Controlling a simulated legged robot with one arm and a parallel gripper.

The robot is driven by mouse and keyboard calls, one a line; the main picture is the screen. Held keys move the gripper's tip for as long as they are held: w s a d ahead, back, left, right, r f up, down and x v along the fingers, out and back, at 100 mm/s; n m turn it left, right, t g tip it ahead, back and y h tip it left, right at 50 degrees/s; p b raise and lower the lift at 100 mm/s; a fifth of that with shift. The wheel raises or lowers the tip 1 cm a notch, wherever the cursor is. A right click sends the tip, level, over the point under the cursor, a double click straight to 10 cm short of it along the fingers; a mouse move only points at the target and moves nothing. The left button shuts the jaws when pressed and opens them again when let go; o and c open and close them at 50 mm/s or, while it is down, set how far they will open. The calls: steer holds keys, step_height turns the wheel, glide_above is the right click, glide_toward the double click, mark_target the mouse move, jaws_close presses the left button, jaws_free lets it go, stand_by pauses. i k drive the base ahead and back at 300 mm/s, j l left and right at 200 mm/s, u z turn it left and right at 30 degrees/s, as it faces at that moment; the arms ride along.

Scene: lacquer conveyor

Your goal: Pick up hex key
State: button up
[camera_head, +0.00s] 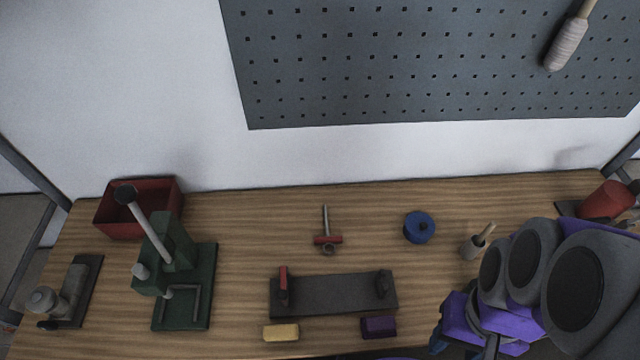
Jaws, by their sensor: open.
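What looks like the hex key (327,239) is a small T-shaped tool with a red crossbar and a thin grey shaft. It lies near the middle of the wooden bench, with its shaft pointing to the back wall. A small rounded grey part shows at its front end. My gripper (470,338) is at the lower right, low in the picture and far to the right of the hex key. It is open and apart from the key. My purple and grey arm and the bottom edge hide much of it, and its fingertips are hard to make out.
A dark fixture (335,296) lies just in front of the key, with yellow (281,333) and purple (379,327) blocks before it. A green press (180,258) and red bin (158,221) stand left. A blue spool (419,228) and small pot (472,248) stand right.

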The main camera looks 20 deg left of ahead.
mark_target(327, 240)
steer(key=u, duration=1.1)
